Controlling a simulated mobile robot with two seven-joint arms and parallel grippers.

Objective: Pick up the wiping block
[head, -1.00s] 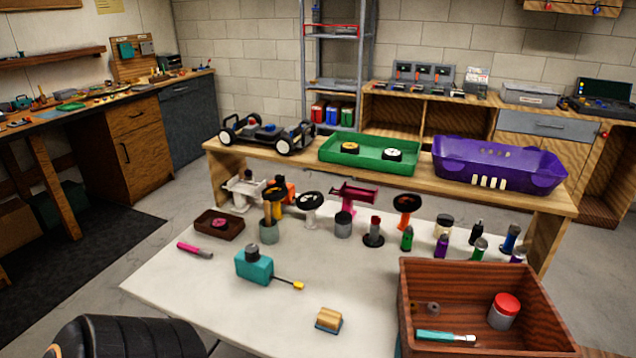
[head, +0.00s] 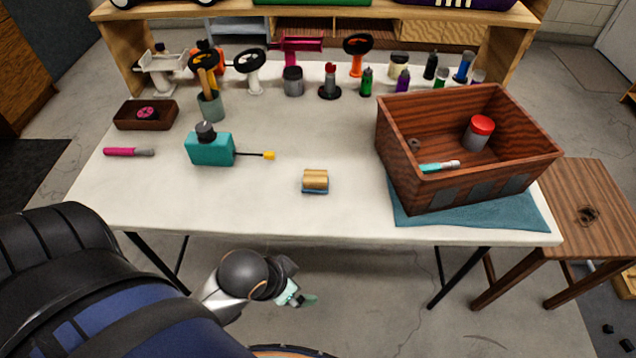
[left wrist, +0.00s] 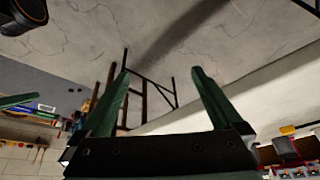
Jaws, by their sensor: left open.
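The wiping block (head: 315,181), a small tan wooden block with a blue underside, lies near the front edge of the white table (head: 270,205), around its middle. My left gripper (head: 302,299) is in front of the table and below its top, apart from the block. In the left wrist view its two green fingers (left wrist: 160,75) are spread with nothing between them, and floor and table legs show beyond. I cannot pick out the block in that view. My right gripper is not in view.
A brown wooden crate (head: 452,188) stands on a blue mat (head: 480,217) to the right. Cups, spools and small bottles line the back. The table around the block is clear.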

